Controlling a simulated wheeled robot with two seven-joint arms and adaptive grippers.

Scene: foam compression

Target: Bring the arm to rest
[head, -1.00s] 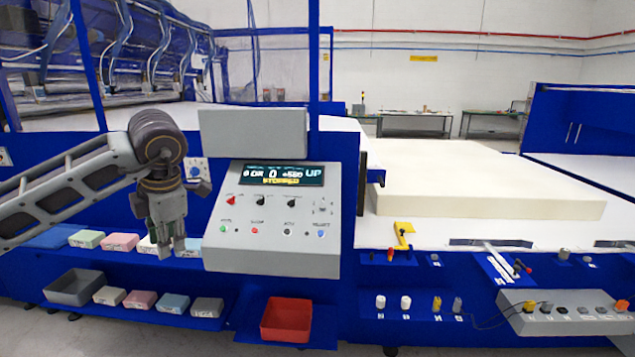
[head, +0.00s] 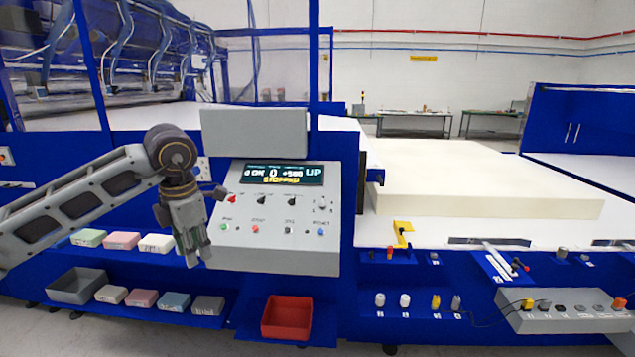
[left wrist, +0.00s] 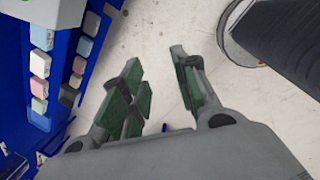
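My left arm comes in from the left in the head view. Its gripper (head: 198,258) hangs pointing down in front of the left edge of the grey control panel (head: 285,258). In the left wrist view my left gripper (left wrist: 158,88) has its green-padded fingers apart, with only pale floor showing between them. It holds nothing. The panel display (head: 281,174) shows "UP" and a yellow line that seems to read "STOPPED". My right arm and gripper are not in view.
Shelves with several pastel foam blocks (head: 122,241) and a grey bin (head: 76,287) lie at the lower left. A red bin (head: 287,317) sits below the panel. A large cream foam slab (head: 480,185) lies on the white table at right.

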